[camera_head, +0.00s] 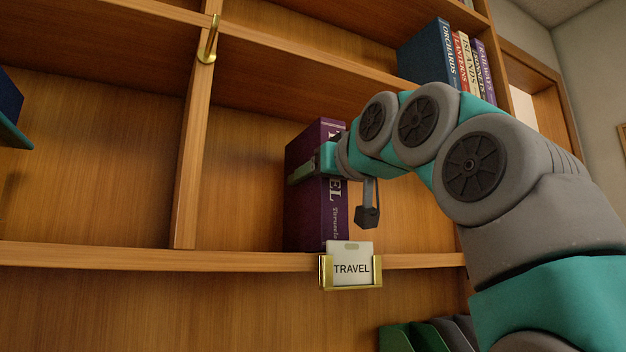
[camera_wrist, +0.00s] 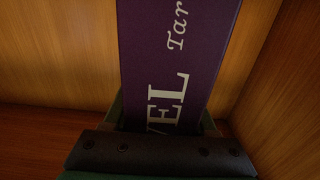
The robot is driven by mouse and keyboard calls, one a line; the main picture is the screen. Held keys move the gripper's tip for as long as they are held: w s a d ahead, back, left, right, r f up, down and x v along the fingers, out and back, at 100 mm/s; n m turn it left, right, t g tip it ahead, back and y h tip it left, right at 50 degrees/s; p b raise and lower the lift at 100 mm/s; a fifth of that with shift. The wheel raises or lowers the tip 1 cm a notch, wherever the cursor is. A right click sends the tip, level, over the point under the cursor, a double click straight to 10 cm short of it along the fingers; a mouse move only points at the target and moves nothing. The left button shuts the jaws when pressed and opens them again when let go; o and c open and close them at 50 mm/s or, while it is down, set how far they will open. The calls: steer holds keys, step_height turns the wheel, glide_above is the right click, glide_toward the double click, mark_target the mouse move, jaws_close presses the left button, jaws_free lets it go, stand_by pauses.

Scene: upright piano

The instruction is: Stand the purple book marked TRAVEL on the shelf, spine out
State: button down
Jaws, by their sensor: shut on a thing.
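The purple book (camera_head: 305,208) stands upright in a shelf compartment, its spine with pale lettering facing outward. Its lower end meets the shelf board (camera_head: 120,258) just behind the TRAVEL label; whether it bears fully on the board I cannot tell. My gripper (camera_head: 312,170) is shut on the book around its spine, at about mid-height or above, and my arm hides part of the spine. In the wrist view the purple spine (camera_wrist: 168,60) shows the letters "VEL" between the dark fingers, with wooden shelf walls behind.
A white TRAVEL label (camera_head: 351,268) in a brass holder is fixed to the shelf edge. A brass hook (camera_head: 208,42) is on the upright divider (camera_head: 195,150) to the left. Several books (camera_head: 455,62) stand on the upper shelf. The compartment is bare left of the purple book.

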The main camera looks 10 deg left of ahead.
steer(key=shift+f, duration=0.15)
steer(key=shift+c, duration=0.6)
jaws_free()
steer(key=shift+s+d, duration=0.1)
steer(key=b+v, duration=0.2)
steer(key=v, duration=0.5)
steer(key=shift+s+d, duration=0.15)
steer(key=shift+s, duration=0.05)
